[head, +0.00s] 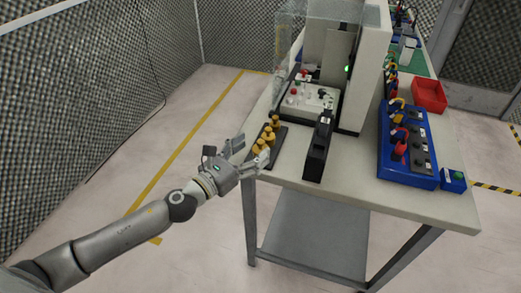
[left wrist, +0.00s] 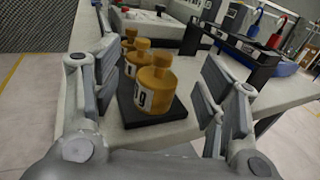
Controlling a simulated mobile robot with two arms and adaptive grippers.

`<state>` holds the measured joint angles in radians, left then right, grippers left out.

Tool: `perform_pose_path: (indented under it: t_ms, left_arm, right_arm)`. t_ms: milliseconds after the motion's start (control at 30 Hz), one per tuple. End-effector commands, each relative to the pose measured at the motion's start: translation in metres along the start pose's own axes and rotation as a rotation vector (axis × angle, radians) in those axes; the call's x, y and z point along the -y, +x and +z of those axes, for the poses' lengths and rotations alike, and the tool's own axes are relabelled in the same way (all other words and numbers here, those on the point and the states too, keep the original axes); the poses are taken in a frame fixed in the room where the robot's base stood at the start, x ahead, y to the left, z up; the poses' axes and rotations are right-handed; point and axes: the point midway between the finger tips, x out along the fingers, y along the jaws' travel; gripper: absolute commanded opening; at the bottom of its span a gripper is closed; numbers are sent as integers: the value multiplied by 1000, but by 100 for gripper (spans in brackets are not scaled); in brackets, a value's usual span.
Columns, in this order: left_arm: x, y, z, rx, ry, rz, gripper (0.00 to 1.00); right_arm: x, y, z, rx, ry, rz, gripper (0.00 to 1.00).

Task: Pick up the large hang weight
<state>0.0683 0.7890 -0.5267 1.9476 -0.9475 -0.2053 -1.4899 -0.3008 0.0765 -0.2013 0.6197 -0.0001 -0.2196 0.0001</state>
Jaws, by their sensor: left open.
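Several brass hang weights stand in a row on a black tray (head: 279,134) at the table's left edge. The largest, the large hang weight (left wrist: 155,88), is nearest in the left wrist view and has a white label; in the head view (head: 258,150) it is partly covered by my gripper. Smaller hang weights (left wrist: 130,42) stand behind it. My left gripper (head: 250,151) is open at the near end of the tray. In the left wrist view its fingers show to the left and right of the large weight, with gaps on both sides. My right gripper is out of view.
A black stand (head: 318,150) is right of the tray. Behind are a clear-walled machine (head: 310,55) and white panel. A blue box (head: 407,150) with cables and a red bin (head: 430,95) are further right. The table front (head: 370,195) is bare.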

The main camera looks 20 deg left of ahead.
Motion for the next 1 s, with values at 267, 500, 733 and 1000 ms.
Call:
perform_pose_path:
  t_ms: [267, 500, 733, 1000]
  left_arm:
    - [2, 34, 6, 2, -2, 1, 67]
    - [2, 39, 4, 1, -1, 0, 67]
    - [2, 39, 4, 1, -1, 0, 49]
    - [2, 39, 4, 1, -1, 0, 14]
  right_arm:
    - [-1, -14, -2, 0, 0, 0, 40]
    - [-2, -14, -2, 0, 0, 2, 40]
    - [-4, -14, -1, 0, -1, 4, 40]
    - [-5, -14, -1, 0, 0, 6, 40]
